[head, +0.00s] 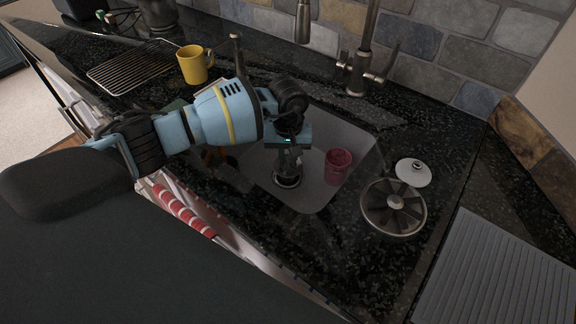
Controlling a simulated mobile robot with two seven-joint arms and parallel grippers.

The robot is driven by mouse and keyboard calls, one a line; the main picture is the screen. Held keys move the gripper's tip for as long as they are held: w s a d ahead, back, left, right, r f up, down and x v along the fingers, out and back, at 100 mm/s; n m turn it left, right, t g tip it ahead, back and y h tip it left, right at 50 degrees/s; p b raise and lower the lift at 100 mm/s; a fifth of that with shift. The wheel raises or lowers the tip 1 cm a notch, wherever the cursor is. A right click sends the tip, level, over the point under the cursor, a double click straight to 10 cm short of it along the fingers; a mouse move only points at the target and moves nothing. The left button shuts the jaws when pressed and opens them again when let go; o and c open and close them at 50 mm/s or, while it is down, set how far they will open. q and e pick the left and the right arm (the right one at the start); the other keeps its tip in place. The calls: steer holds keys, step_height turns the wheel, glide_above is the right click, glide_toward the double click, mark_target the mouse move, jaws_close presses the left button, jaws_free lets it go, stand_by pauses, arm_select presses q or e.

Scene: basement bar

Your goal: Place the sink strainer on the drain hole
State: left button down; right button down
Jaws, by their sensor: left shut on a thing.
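My left gripper (287,165) reaches down into the grey sink basin (262,182), its fingers pointing at the drain. It is shut on the sink strainer, which is small and mostly hidden by the fingers. The drain hole (287,181) shows as a dark round spot with a lighter metal rim, directly under the fingertips. I cannot tell whether the strainer touches the drain or is just above it. My right gripper is not in view.
A dark red cup (338,167) stands in the basin, close right of the gripper. A yellow mug (194,65), wire rack (134,66), faucet (361,62), white lid (413,173), bladed metal-rimmed disc (394,207) and grey ridged mat (500,275) surround the sink.

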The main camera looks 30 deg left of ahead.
mark_target(288, 167)
arm_select(q)
steer(key=shift+f, duration=1.9)
steer(key=shift+f, duration=0.2)
steer(key=c, duration=1.3)
jaws_free()
steer(key=shift+c, duration=0.2)
step_height(288, 167, up, 12)
steer(key=shift+r, duration=0.2)
